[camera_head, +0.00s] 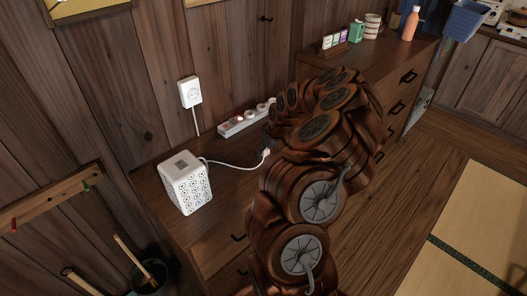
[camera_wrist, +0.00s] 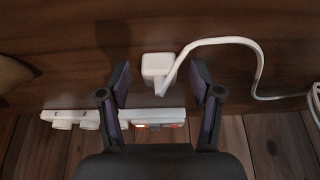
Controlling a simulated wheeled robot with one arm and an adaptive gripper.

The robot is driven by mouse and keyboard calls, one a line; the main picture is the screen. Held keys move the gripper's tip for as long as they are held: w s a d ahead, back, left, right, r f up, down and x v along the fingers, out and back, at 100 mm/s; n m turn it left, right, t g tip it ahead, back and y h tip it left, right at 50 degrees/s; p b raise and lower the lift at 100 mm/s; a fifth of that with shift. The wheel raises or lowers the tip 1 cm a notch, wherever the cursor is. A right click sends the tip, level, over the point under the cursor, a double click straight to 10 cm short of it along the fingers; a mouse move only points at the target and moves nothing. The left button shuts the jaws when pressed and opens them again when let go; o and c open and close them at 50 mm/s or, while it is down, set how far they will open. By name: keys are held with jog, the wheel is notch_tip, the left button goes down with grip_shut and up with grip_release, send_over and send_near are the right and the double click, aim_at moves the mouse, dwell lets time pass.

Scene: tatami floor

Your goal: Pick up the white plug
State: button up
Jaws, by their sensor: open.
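The white plug (camera_wrist: 156,66) lies on the dark wooden cabinet top, with its white cable (camera_wrist: 225,41) arching off to the right in the wrist view. My gripper (camera_wrist: 160,78) is open, and the plug appears between and slightly beyond its two fingertips, with no contact visible. How high the fingers are above the plug I cannot tell. In the head view the plug (camera_head: 265,153) shows small beside my arm, and its cable runs left to a white patterned box (camera_head: 186,188). My arm hides most of the gripper there.
A white power strip (camera_head: 246,119) lies along the wall behind the plug; it also shows below the fingers in the wrist view (camera_wrist: 172,114). A white wall socket (camera_head: 190,92) is above. Small boxes, a mug (camera_head: 372,25) and an orange bottle (camera_head: 410,24) stand at the far end.

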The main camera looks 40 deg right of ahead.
jog(key=shift+c, duration=0.2)
jog(key=c, duration=1.1)
jog(key=shift+r, duration=0.1)
jog(key=shift+r+b, duration=0.5)
jog(key=shift+r, duration=1.15)
jog(key=s+b, duration=0.1)
jog(key=s, duration=0.4)
jog(key=s+a+r+b, duration=0.1)
jog(key=s, duration=0.4)
jog(key=s+a+b, duration=0.1)
jog(key=s, duration=0.5)
jog(key=shift+a+r, duration=0.25)
jog(key=shift+r, duration=0.05)
